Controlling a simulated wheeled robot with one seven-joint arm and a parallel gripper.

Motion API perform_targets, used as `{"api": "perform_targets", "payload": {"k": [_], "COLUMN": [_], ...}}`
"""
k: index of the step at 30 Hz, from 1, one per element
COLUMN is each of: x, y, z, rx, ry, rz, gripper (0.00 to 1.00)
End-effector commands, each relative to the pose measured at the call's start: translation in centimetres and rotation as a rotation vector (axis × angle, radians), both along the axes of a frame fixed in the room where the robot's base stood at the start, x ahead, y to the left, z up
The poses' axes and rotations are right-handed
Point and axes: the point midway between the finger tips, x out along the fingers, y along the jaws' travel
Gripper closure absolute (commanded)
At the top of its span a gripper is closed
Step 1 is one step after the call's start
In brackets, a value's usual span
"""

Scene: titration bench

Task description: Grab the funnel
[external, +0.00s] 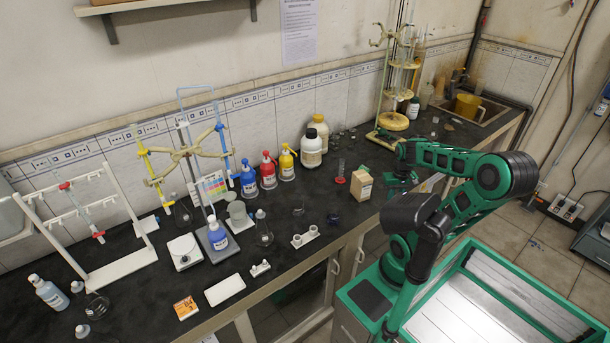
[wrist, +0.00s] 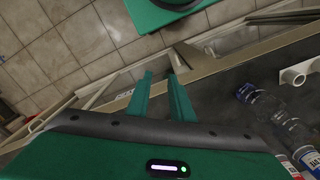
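I cannot make out the funnel for certain in either view. A small clear glass piece (external: 299,209) lies on the dark bench, left of a small dark blue item (external: 333,218); its shape is too small to tell. In the external view, my gripper is at the far end of my green arm, over the right part of the bench and partly hidden. In the wrist view, my gripper (wrist: 160,88) has its two green fingers apart, with nothing between them. The bench's front edge and the floor show beyond them.
The dark bench holds a brown box (external: 361,185), a white two-hole holder (external: 305,237), red (external: 268,171) and blue (external: 248,182) wash bottles, and burette stands. A wooden stand (external: 394,121) stands behind my arm. Clear bottles (wrist: 265,105) lie right of my fingers in the wrist view.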

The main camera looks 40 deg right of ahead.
Motion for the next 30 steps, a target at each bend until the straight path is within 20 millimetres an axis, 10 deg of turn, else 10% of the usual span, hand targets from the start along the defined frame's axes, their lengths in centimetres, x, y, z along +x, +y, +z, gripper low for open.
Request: {"api": "perform_targets", "payload": {"k": [6, 10, 20, 23, 30], "x": [0.0, 0.0, -0.6, 2.0, 16.0], "y": [0.0, 0.0, -0.2, -1.2, -5.5], "z": [0.0, 0.0, 0.7, 1.3, 5.1], "rx": [0.000, 0.000, -0.008, -0.037, -0.067], "ry": [0.000, 0.000, -0.027, -0.086, -0.416], "rz": [0.000, 0.000, -0.016, -0.088, -0.456], "gripper": [0.77, 0.50, 0.50, 0.50, 0.50]}}
